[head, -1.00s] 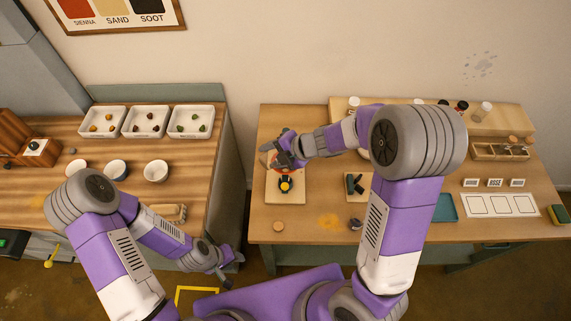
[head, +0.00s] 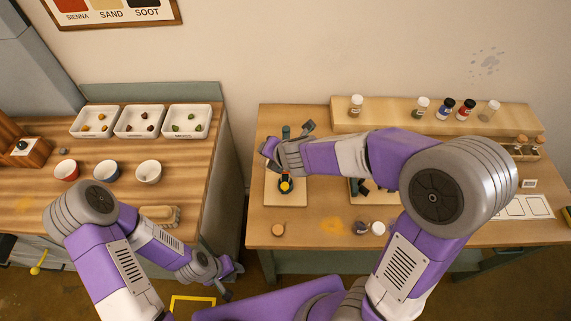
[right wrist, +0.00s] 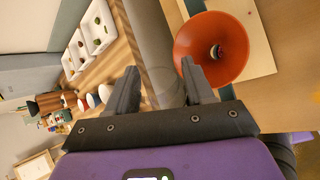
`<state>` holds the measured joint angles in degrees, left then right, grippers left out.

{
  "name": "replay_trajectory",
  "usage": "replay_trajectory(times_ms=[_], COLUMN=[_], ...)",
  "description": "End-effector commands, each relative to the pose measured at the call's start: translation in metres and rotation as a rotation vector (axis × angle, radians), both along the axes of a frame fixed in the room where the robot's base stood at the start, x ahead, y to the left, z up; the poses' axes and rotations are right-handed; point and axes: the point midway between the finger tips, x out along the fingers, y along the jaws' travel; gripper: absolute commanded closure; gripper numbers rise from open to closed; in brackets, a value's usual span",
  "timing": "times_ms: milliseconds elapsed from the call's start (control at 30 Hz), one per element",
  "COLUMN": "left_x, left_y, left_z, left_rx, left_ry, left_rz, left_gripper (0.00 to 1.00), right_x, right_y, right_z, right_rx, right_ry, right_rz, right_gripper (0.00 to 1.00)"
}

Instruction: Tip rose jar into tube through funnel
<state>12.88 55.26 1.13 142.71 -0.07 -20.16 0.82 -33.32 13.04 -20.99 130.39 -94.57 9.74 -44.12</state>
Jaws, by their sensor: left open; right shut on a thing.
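My right gripper (head: 270,153) is above the wooden board (head: 272,199) on the right table. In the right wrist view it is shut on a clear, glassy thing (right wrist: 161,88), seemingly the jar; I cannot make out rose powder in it. The orange-red funnel (right wrist: 212,48) is beside the right fingertip, its mouth facing the camera, with a small dark and pale spot at its centre. The tube is not clearly visible. In the head view the gripper hides most of the funnel. My left gripper (head: 232,279) is open and empty, low in front of the left counter.
Several jars, such as a white-capped one (head: 356,105), stand on the back shelf. A white lid (head: 378,228) and wooden disc (head: 278,229) lie near the front edge. White trays (head: 141,121) and bowls are left.

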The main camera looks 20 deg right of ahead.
Motion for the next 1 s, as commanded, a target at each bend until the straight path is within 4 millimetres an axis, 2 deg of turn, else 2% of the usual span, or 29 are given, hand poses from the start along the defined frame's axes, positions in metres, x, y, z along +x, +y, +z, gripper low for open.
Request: replay_trajectory(times_ms=[33,100,333,733,1000], left_x=[0.0,0.0,0.0,0.0,0.0], left_y=[0.0,0.0,0.0,0.0,0.0], left_z=[-0.011,-0.018,-0.039,-0.075,-0.105], left_rx=[0.0,0.0,0.0,0.0,0.0], left_ry=[0.0,0.0,0.0,0.0,0.0], left_rz=[0.0,0.0,0.0,0.0,0.0], left_gripper=[0.57,0.57,0.57,0.57,0.57], right_x=[0.0,0.0,-0.001,-0.01,-0.014], right_y=[0.0,0.0,0.002,0.02,0.028], right_z=[-0.007,-0.011,-0.008,-0.005,-0.019], right_rx=[-0.017,-0.042,-0.191,-0.449,-0.583], right_ry=[-0.011,-0.024,-0.103,-0.236,-0.304], right_rz=[0.002,0.002,0.004,0.005,0.003], right_gripper=[0.8,0.8,0.8,0.8,0.8])
